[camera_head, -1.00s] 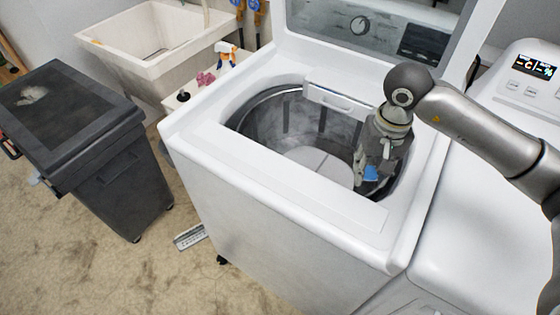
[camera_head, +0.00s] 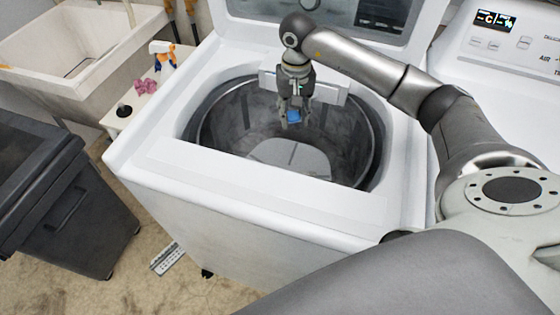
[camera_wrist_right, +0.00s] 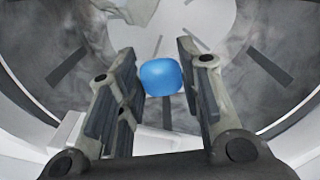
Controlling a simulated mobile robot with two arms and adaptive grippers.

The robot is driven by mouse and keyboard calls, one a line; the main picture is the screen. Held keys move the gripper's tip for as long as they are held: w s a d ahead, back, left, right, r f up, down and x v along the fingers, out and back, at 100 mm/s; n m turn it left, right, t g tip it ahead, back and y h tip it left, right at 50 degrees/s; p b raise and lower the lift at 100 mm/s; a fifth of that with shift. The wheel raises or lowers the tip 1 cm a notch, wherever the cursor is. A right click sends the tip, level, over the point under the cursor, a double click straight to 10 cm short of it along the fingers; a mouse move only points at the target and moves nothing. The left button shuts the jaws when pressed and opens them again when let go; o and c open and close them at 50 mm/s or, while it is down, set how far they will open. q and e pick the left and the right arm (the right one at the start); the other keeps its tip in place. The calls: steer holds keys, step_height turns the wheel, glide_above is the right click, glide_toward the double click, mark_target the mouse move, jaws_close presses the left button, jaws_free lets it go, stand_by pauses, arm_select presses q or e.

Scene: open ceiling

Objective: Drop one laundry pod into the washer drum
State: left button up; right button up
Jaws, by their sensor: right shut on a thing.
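The laundry pod (camera_head: 294,116) is small and blue, and it also shows between two fingers in the right wrist view (camera_wrist_right: 160,77). My right gripper (camera_head: 293,120) is shut on the pod and points down over the back middle part of the drum opening. The washer drum (camera_head: 348,130) is a round grey metal tub with a pale plate (camera_head: 290,157) at its bottom. The drum wall and floor lie beyond the pod in the wrist view. My left gripper is not in view.
The open white washer (camera_head: 235,205) has its raised lid at the back. A second white machine (camera_head: 505,75) stands at right. At left are a white sink (camera_head: 75,50), a dark bin (camera_head: 65,200), a spray bottle (camera_head: 163,55) and a pink item (camera_head: 146,87).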

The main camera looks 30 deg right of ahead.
step_height(320, 180, down, 4)
steer(key=shift+f+b, duration=0.1)
steer(key=shift+b, duration=0.65)
steer(key=o, duration=0.9)
steer(key=shift+r, duration=0.2)
step_height(320, 180, up, 12)
steer(key=shift+f, duration=0.1)
